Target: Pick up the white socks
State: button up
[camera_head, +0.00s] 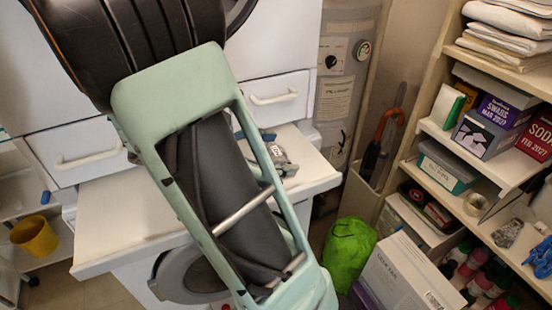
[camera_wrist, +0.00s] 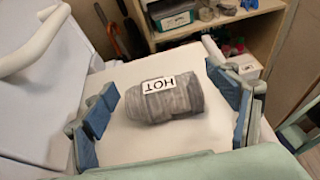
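No plainly white socks stand out in either view. A grey, rolled, cylinder-like bundle with a white "HOT" label (camera_wrist: 180,103) lies on its side on the white counter (camera_wrist: 140,145); I cannot tell whether it is socks. My gripper (camera_wrist: 166,92) is open, with blue finger pads left and right of the bundle. The pads appear apart from it, and nothing is held. In the head view my arm hides most of this area; a small grey item (camera_head: 283,161) shows at the counter (camera_head: 120,215) behind the arm, probably the same bundle.
A shelf unit (camera_head: 432,185) at the right holds folded white towels (camera_head: 510,25), boxes and bottles. A green bag (camera_head: 348,252) and a white box (camera_head: 405,275) stand on the floor. White drawers (camera_head: 270,98) and a water heater (camera_head: 340,80) stand behind the counter.

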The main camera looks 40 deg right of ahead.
jog(key=c, duration=1.1)
jog(key=shift+r, duration=0.1)
